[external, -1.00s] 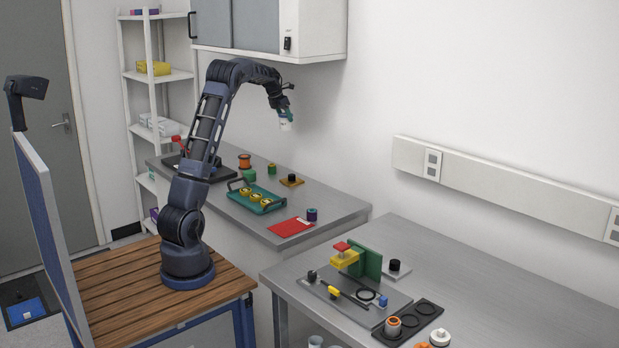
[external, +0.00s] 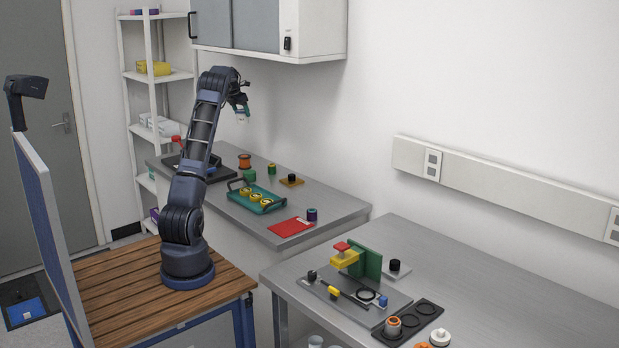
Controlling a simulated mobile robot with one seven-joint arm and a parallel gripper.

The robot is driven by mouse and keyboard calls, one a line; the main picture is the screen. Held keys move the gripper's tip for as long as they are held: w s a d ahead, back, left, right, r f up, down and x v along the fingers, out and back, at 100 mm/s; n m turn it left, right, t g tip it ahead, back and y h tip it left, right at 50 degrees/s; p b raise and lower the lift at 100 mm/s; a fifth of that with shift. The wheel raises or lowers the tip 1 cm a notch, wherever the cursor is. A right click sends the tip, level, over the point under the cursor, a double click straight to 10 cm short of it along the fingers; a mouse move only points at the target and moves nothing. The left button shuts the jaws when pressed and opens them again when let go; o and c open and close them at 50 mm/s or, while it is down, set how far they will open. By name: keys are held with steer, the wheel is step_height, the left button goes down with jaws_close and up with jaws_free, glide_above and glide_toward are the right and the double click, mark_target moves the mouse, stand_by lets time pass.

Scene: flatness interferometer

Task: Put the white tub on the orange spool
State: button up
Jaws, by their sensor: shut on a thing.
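The white tub (external: 242,119) is held up in the air above the back bench, in the jaws of my gripper (external: 241,111). The gripper is shut on it, and the tub is small in this view. The orange spool (external: 245,161) stands upright on the back bench, below the tub in the picture and apart from it. It has a dark top and nothing is seen on it. I cannot tell from this single view how far the tub is from being straight above the spool.
A teal tray (external: 268,209) with yellow pieces is in front. A wall cabinet (external: 268,30) hangs above.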

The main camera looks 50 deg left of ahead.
step_height(320, 180, down, 17)
steer(key=shift+f, duration=0.1)
stand_by(0.5)
steer(key=shift+f, duration=0.1)
steer(key=o, duration=1)
steer(key=v, duration=1.2)
steer(key=shift+d, duration=0.1)
